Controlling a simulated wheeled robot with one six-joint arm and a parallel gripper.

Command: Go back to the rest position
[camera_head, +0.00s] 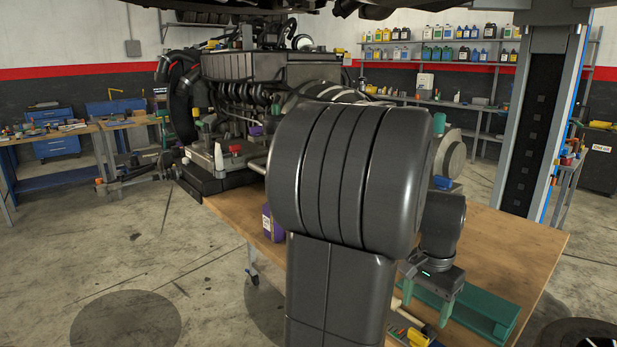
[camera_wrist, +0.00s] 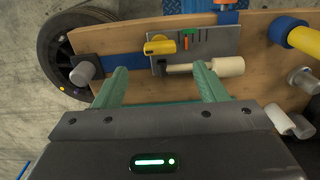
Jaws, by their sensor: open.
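My gripper (camera_head: 426,297) hangs at the lower right of the head view, above the wooden table (camera_head: 520,245). Its two green fingers stand apart. In the wrist view my gripper (camera_wrist: 160,76) is open, and nothing shows clamped between its fingers. Beyond the fingertips is a mallet (camera_wrist: 228,67) with a pale head, lying on a grey mat (camera_wrist: 218,42). A yellow tool (camera_wrist: 160,46) and several small tools lie on the same mat. My dark arm hides much of the table in the head view.
A large engine (camera_head: 250,70) stands behind the table. A green tray (camera_head: 485,312) lies by my gripper. A purple bottle (camera_head: 272,224) stands at the table's left edge. A lift post (camera_head: 540,120) rises at the right. The floor at the left is open.

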